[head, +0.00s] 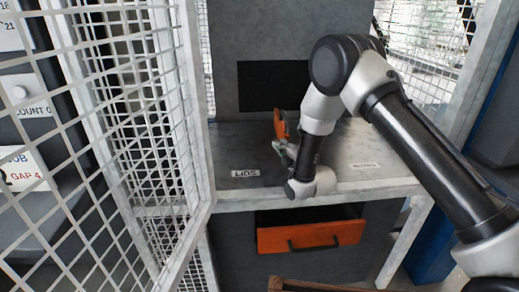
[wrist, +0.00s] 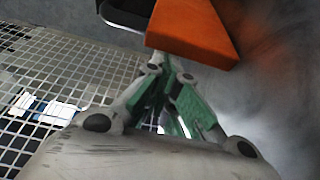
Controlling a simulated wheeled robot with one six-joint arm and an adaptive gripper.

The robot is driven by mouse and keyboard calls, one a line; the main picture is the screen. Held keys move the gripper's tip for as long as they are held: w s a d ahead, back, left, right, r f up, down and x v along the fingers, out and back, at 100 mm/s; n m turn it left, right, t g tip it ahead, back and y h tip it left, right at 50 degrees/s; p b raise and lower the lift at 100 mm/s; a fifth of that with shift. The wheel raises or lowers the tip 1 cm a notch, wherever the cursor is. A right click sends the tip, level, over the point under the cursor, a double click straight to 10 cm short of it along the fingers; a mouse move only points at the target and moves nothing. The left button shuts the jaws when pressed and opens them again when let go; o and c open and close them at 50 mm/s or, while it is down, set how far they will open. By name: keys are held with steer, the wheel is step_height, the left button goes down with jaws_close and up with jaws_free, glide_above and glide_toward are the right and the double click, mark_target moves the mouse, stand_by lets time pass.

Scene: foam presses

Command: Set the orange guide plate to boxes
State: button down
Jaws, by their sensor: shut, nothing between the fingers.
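The orange guide plate (head: 281,126) stands on the grey press table (head: 228,143), left of the table's middle, partly hidden by my arm. In the wrist view the orange plate (wrist: 193,28) is large at the top, with a dark curved handle beside it. A label reading LIDS (head: 245,173) is at the left front of the table. A second label (head: 365,165), seemingly BOXES, is at the right front. My gripper (head: 282,146) is shut and empty close to the plate. In the wrist view its fingertips (wrist: 168,64) are just below the plate; I cannot tell whether they touch it.
White mesh guarding (head: 140,120) stands close on the left, with a post of the frame on the right. An orange-fronted drawer (head: 312,236) is pulled open below the table. A dark panel (head: 273,86) is behind the table. The table's right side looks clear.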

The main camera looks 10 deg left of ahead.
steer(key=w+d, duration=0.2)
steer(key=d, duration=0.7)
steer(key=w+d, duration=0.3)
steer(key=d, duration=0.7)
steer(key=w+d, duration=0.2)
steer(key=d, duration=0.7)
steer(key=shift+w+d, duration=0.25)
steer(key=shift+d, duration=0.1)
